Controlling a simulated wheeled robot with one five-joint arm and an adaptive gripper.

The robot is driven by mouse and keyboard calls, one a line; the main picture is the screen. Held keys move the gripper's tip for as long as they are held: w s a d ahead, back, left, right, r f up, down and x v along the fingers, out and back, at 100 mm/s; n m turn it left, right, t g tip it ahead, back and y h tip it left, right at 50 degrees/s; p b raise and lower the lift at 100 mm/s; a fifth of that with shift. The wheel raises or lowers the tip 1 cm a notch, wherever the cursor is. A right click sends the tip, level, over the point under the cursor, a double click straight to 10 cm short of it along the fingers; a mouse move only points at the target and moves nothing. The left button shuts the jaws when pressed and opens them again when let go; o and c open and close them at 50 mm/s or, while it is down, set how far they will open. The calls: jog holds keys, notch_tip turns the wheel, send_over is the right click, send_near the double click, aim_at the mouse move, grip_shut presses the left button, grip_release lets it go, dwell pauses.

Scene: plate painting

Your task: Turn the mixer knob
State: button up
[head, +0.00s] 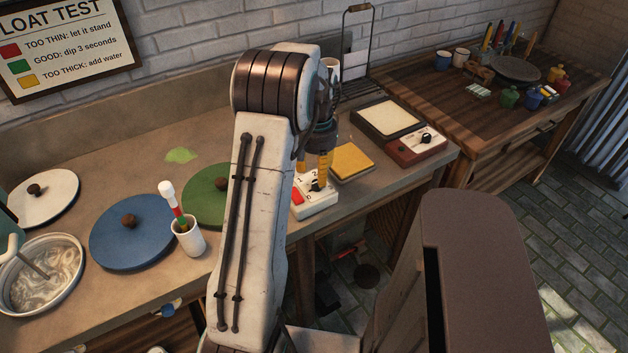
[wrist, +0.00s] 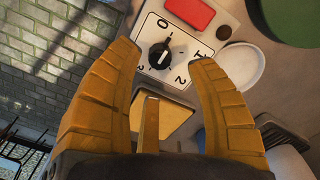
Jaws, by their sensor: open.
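The knob (head: 317,185) is partly behind my gripper in the head view. In the wrist view the knob (wrist: 160,55) sits ahead of the finger tips, with printed numbers around it and a red block on the same face.
A yellow sponge-like block (head: 352,161) lies right of the box. A brown box (head: 416,147) with another dial stands further right. The bench edge is close in front.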

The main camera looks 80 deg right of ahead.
aim_at(317, 185)
jog(key=shift+f, duration=2.35)
grip_shut()
